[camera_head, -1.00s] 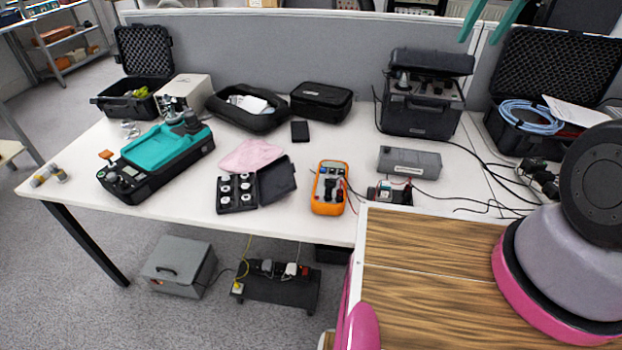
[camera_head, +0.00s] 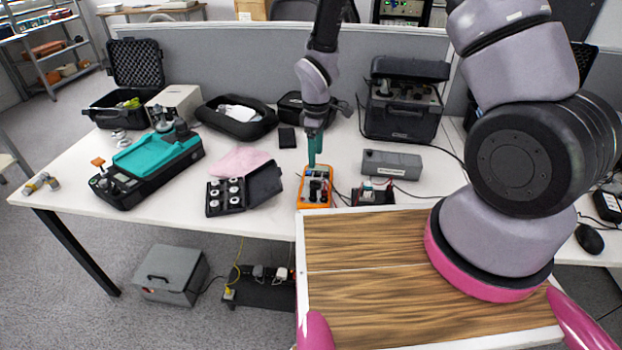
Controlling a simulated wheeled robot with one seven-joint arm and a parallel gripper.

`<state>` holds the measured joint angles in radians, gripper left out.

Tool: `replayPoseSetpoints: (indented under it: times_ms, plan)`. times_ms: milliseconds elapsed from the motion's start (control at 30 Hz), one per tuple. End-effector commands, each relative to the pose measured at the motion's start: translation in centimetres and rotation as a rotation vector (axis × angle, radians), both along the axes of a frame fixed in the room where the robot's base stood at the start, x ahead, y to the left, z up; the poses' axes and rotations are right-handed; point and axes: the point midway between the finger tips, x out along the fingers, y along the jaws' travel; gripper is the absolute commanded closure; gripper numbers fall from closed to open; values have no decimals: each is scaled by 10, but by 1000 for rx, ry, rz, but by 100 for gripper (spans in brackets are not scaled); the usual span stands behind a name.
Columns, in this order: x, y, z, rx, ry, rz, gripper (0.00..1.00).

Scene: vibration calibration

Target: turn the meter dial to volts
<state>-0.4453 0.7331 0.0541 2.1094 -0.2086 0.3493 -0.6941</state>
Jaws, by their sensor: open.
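The orange meter (camera_head: 314,188) lies on the white table near its front edge, with dark leads plugged into its lower face. My gripper (camera_head: 312,163) points down over the meter's far end, its teal fingers at or just above the display end. I cannot tell whether the fingertips touch the meter. The fingers look narrow from here, and nothing shows held between them. The dial is too small to read, and its pointer position cannot be told.
Left of the meter is an open black weight case (camera_head: 228,196) beside a pink cloth (camera_head: 240,160). A grey box (camera_head: 391,163) and a small dark device (camera_head: 373,193) stand to the right. A black instrument case (camera_head: 402,108) and a teal-topped device (camera_head: 157,152) stand farther off.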

Motion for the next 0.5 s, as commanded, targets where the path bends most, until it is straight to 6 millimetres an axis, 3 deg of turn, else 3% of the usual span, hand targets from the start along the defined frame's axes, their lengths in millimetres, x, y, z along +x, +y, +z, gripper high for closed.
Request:
replayPoseSetpoints:
  times_ms: [300, 500]
  plan:
    - [-1, -1, -60, -2, 3, -2, 26]
    - [0, -1, -86, -1, 0, -3, 26]
